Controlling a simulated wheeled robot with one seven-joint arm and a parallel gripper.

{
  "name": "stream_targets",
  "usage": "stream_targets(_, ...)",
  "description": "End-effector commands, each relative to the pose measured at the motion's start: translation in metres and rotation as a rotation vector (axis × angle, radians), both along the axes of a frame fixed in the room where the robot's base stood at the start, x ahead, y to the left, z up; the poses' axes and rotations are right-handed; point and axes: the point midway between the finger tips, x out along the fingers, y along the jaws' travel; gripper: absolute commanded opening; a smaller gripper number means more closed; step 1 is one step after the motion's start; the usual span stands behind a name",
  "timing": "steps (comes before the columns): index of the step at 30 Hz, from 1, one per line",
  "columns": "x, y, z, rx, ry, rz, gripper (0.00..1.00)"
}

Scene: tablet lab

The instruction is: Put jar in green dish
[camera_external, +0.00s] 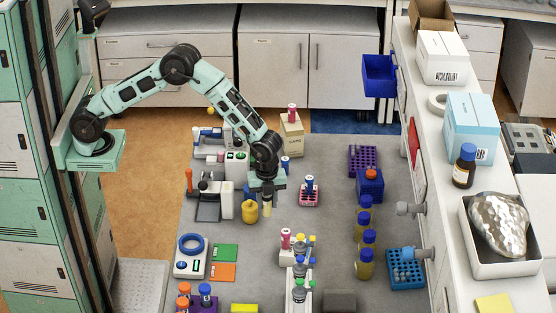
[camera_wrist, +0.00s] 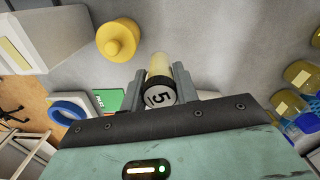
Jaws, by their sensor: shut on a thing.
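My gripper (camera_external: 266,196) points down over the grey table. Its two fingers also show in the wrist view (camera_wrist: 161,84), closed around a small jar (camera_wrist: 159,65). In the external view the jar (camera_external: 267,210) hangs below the fingers, seemingly above the table. A flat green square (camera_external: 225,252), the only green dish-like thing I see, lies to the lower left of the jar. It appears empty and is partly hidden behind my gripper in the wrist view (camera_wrist: 107,98).
An orange square (camera_external: 222,271) adjoins the green one. A device with a blue ring (camera_external: 191,246) is left of it. A rack with bottles (camera_external: 299,260) stands to the right. Table between is clear.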

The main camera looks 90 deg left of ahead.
Motion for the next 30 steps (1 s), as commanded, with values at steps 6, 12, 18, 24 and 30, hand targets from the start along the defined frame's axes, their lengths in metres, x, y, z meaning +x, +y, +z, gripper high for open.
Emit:
stream_targets(6, 0.001, 0.000, 0.036, -0.001, -0.002, 0.001, 0.03)
stream_targets(12, 0.000, 0.000, 0.051, 0.000, 0.000, -0.001, 0.03)
stream_targets(18, 0.001, 0.000, 0.079, -0.001, -0.004, -0.001, 0.03)
stream_targets(24, 0.001, 0.006, 0.107, 0.002, 0.001, 0.038, 0.03)
stream_targets(30, 0.001, 0.037, 0.104, 0.008, 0.007, 0.283, 0.03)
